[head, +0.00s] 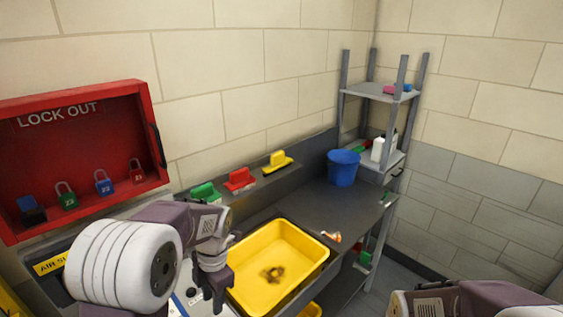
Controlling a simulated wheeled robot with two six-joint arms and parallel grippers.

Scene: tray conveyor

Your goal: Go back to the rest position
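My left gripper (214,292) points down at the left side of a yellow tray (309,275). Its dark fingers are small, and I cannot tell whether they are apart; I see no object in them. My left arm comes in from the lower left in front of the wall. Part of my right arm shows at the bottom right edge, and its gripper is out of the picture.
The yellow tray, with a dark stain, sits on a dark counter (330,205). Green (204,192), red (240,179) and yellow (278,161) brushes line the back ledge. A blue bucket (343,168) stands near a grey shelf (378,92). A red lockout box (85,115) holds padlocks.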

